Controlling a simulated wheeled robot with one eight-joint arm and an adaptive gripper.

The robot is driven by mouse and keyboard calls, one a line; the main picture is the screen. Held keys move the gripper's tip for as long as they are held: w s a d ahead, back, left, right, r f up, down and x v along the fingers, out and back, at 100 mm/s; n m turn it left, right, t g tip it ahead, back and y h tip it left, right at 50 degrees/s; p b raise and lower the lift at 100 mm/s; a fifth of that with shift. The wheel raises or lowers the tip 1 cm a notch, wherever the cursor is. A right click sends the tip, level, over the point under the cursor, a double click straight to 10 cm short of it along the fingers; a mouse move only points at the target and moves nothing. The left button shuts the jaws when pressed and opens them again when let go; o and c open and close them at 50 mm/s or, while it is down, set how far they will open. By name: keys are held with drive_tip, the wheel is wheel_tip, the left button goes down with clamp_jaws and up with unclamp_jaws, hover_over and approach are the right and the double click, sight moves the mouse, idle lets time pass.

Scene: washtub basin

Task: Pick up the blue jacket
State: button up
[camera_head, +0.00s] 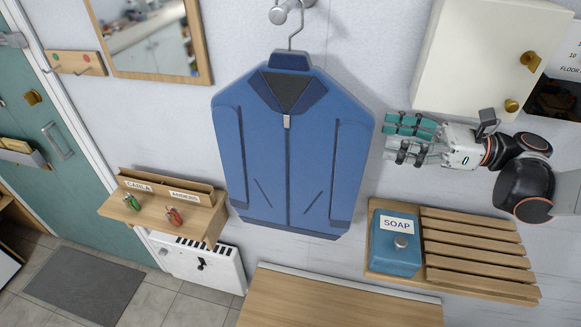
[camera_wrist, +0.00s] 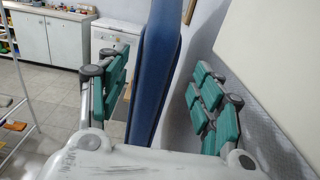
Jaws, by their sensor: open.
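The blue jacket (camera_head: 262,150) hangs on a hanger (camera_head: 296,25) from a wall hook (camera_head: 281,12), in the middle of the head view. My gripper (camera_head: 390,139) is at the right of the jacket, its fingers pointing left toward the jacket's right edge. It is open, with teal-padded fingers apart. In the wrist view the jacket (camera_wrist: 153,75) shows edge-on as a tall blue strip, seen between the two fingers of my gripper (camera_wrist: 160,95). Nothing is held. Whether the fingertips reach past the jacket's edge I cannot tell.
A white cabinet (camera_head: 475,60) with brass knobs is above my gripper. Below it is a slatted wooden shelf (camera_head: 480,250) with a blue soap box (camera_head: 396,255). A wooden shelf with labels (camera_head: 155,222) is at left. A wooden surface (camera_head: 330,300) lies below the jacket.

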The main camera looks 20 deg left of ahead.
sight(340, 126)
drive_tip(key=a, duration=0.6)
drive_tip(key=shift+s, duration=0.2)
drive_tip(key=a, duration=0.2)
drive_tip(key=a+b, duration=0.1)
drive_tip(key=a, duration=0.1)
drive_tip(key=shift+s+r, duration=0.2)
drive_tip(key=shift+s, duration=0.15)
drive_tip(key=shift+a, duration=0.6)
drive_tip(key=shift+c, duration=0.6)
clamp_jaws()
